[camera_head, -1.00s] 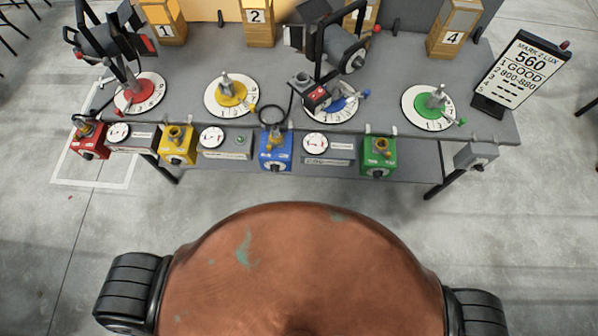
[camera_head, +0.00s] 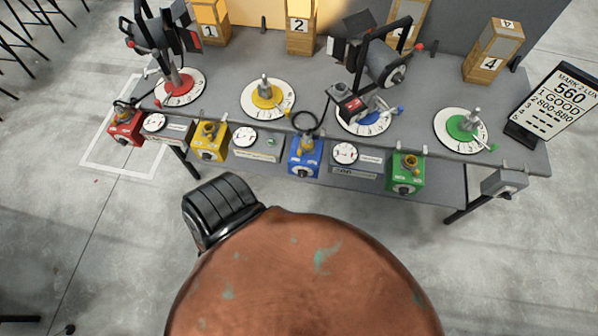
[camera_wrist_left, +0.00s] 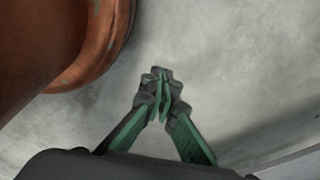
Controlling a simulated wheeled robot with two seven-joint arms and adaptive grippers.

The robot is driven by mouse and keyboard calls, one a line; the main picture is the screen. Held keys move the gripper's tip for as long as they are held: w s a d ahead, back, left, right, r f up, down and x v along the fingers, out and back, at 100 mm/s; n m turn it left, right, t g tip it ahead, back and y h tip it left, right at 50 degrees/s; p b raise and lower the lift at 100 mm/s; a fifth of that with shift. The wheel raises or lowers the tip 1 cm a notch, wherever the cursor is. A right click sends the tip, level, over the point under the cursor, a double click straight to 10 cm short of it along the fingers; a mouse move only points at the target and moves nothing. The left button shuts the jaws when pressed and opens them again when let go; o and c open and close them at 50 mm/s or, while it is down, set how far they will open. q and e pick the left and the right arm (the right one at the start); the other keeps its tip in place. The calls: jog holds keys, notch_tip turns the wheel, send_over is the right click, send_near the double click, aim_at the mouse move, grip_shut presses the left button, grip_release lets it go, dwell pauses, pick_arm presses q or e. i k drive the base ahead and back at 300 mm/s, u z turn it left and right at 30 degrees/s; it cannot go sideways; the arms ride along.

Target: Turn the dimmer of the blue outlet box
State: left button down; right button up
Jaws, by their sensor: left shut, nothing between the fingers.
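The blue outlet box (camera_head: 304,158) hangs at the front edge of the grey table in the head view, between two white dial meters. A dark round dimmer knob (camera_head: 304,171) shows low on its front face. A yellow plug with a black cable sits on its top. My left gripper (camera_wrist_left: 160,78) shows only in the left wrist view; its green and black fingers are shut with nothing between them, over bare concrete floor. It is apart from the box. My right gripper is in no view.
Red (camera_head: 124,128), yellow (camera_head: 210,142) and green (camera_head: 405,172) outlet boxes hang along the same edge, with a grey box (camera_head: 504,183) at right. Lamps and coloured dials stand on the table (camera_head: 222,95). A sign (camera_head: 556,100) reads 560. Open floor lies before the table.

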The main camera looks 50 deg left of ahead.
aim_at(301, 174)
jog(key=k, duration=0.7)
jog(key=u, duration=0.8)
jog(key=i, duration=0.5)
jog(key=u, duration=0.05)
